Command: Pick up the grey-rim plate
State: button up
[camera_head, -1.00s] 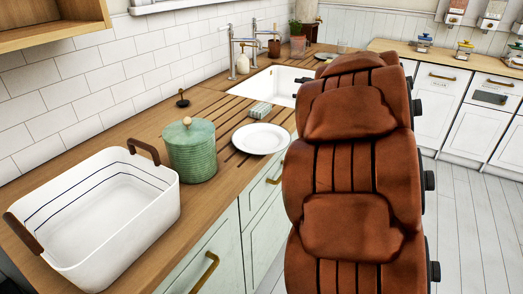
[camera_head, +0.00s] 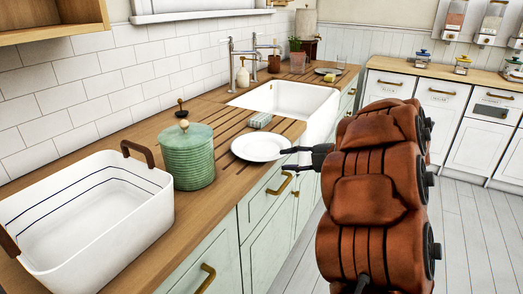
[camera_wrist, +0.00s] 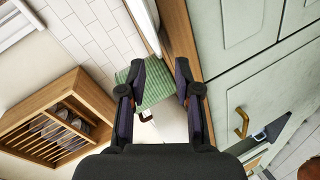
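A round white plate (camera_head: 258,147) lies flat on the wooden counter, on the grooved area in front of the sink, in the head view. Its rim colour is too small to tell. My gripper (camera_head: 284,160) is just right of the plate, at the counter's front edge. Its fingers are apart, and the upper fingertip overlaps the plate's right edge in the picture; I cannot tell if they touch. In the wrist view my gripper (camera_wrist: 161,72) shows open, with nothing visibly held. The plate is not clearly identifiable there.
A green lidded canister (camera_head: 188,157) stands left of the plate, and a white basket (camera_head: 80,225) further left. A green sponge-like block (camera_head: 259,121) lies behind the plate, near the white sink (camera_head: 290,98). A second plate (camera_head: 328,72) lies at the far end.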

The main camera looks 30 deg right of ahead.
jog(key=shift+d+x, duration=0.15)
jog(key=shift+x, duration=1.2)
jog(key=shift+d+x, duration=0.15)
jog(key=shift+x, duration=1.2)
jog(key=shift+w+f, duration=0.15)
jog(key=shift+c, duration=0.3)
grip_shut()
